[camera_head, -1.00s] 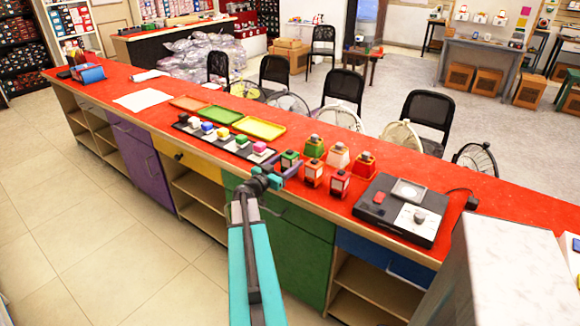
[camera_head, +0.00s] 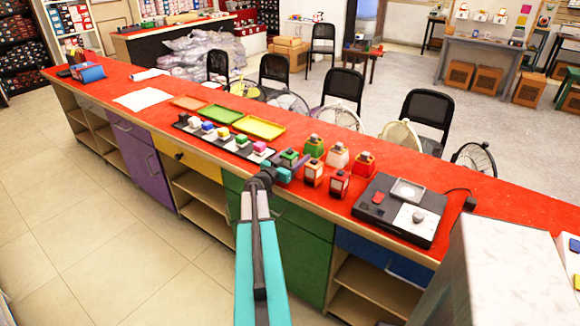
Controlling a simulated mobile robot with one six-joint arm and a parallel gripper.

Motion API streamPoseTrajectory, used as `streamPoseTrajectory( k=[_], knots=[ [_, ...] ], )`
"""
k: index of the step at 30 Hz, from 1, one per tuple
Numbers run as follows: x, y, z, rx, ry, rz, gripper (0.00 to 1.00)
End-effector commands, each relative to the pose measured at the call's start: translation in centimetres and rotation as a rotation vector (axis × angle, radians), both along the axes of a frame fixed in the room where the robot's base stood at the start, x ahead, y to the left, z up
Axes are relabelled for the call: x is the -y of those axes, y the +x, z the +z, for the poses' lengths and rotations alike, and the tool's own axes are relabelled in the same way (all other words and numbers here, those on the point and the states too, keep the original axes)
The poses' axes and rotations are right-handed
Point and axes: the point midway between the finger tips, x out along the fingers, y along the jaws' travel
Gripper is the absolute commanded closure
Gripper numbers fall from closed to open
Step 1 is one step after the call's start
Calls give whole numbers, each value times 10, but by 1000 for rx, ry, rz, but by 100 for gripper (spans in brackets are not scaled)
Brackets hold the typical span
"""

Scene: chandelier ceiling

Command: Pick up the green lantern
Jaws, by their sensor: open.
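A small green lantern (camera_head: 289,157) stands upright on the red counter top (camera_head: 410,172), at the left end of a front row of lanterns. My gripper (camera_head: 291,166) is open just in front of it and overlaps its lower part in the picture. I cannot tell whether the fingers are around it or touching it. A second green-topped item (camera_head: 314,146) stands behind and to the right of it.
An orange lantern (camera_head: 313,172) and a red lantern (camera_head: 339,183) stand close on the right. White and red items stand behind them. A black tray (camera_head: 229,146) of coloured blocks lies to the left. A dark device (camera_head: 400,209) lies further right.

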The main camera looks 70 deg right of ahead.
Motion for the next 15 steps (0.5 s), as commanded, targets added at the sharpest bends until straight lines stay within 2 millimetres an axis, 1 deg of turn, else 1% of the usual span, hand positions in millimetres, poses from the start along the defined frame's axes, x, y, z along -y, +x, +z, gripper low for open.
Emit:
streamPoseTrajectory(
  k=[4,5,12,15],
  knots=[
    [0,0,0,0,0,0,39],
    [0,0,0,0,0,0,42],
    [0,0,0,0,0,0,83],
    [0,0,1,-1,-2,0,97]
  ],
)
